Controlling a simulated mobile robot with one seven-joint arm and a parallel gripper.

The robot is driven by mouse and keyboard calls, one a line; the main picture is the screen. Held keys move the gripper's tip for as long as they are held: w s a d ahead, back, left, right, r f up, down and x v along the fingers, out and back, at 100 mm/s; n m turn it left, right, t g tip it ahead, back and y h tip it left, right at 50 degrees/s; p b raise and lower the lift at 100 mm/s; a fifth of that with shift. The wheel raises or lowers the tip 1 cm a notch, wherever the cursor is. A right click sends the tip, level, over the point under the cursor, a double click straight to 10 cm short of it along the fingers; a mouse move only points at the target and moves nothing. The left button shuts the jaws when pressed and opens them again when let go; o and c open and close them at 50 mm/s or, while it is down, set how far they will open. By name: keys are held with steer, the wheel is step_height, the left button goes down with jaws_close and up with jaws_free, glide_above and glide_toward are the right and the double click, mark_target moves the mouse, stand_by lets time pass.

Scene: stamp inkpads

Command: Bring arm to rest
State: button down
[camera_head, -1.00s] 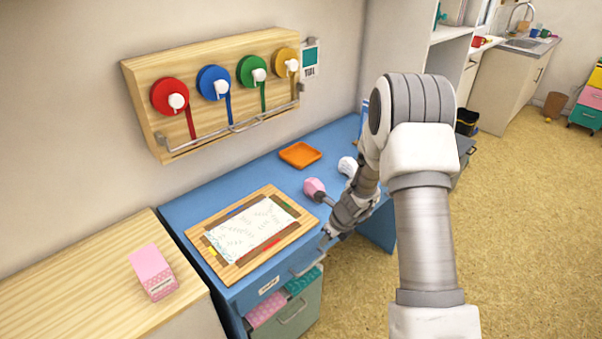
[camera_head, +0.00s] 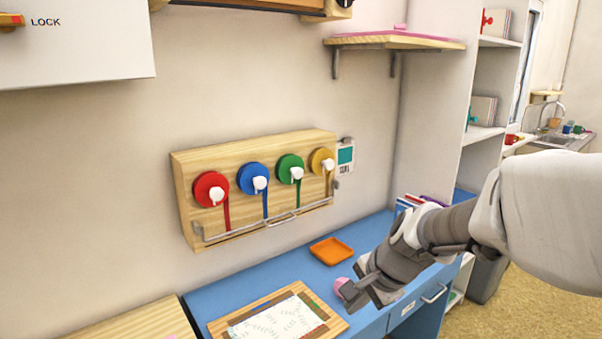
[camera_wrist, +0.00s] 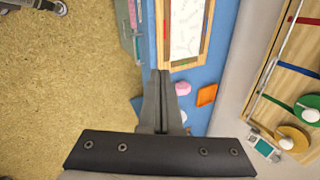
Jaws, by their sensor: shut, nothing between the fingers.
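My gripper (camera_head: 368,298) is over the right part of the blue desk (camera_head: 240,286) in the head view, with my arm reaching in from the right. In the wrist view my gripper (camera_wrist: 161,74) shows its two fingers pressed together with nothing between them. A pink object (camera_head: 346,287) shows partly behind the gripper in the head view and apart from the fingers in the wrist view (camera_wrist: 182,88). An orange tray (camera_head: 331,251) lies on the desk behind it. A wooden-framed board with a marked white sheet (camera_head: 280,318) lies to the left.
A wooden wall rack (camera_head: 255,150) with red, blue, green and yellow reels hangs above the desk. A wall shelf (camera_head: 395,42) and a tall white shelf unit (camera_head: 440,100) stand at the right. Open floor (camera_wrist: 60,85) lies beside the desk.

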steer(key=s+d+r+n+h, duration=0.1)
steer(key=s+r+n, duration=0.1)
steer(key=s+n, duration=0.2)
steer(key=s+d+r+n+h, duration=0.1)
steer(key=s+r+n, duration=0.2)
steer(key=s, duration=0.5)
steer(key=s+d+r+n+t+h, duration=0.1)
steer(key=s+d+r+n, duration=0.1)
steer(key=s+n, duration=0.3)
steer(key=shift+s+r, duration=0.3)
steer(key=shift+s, duration=0.15)
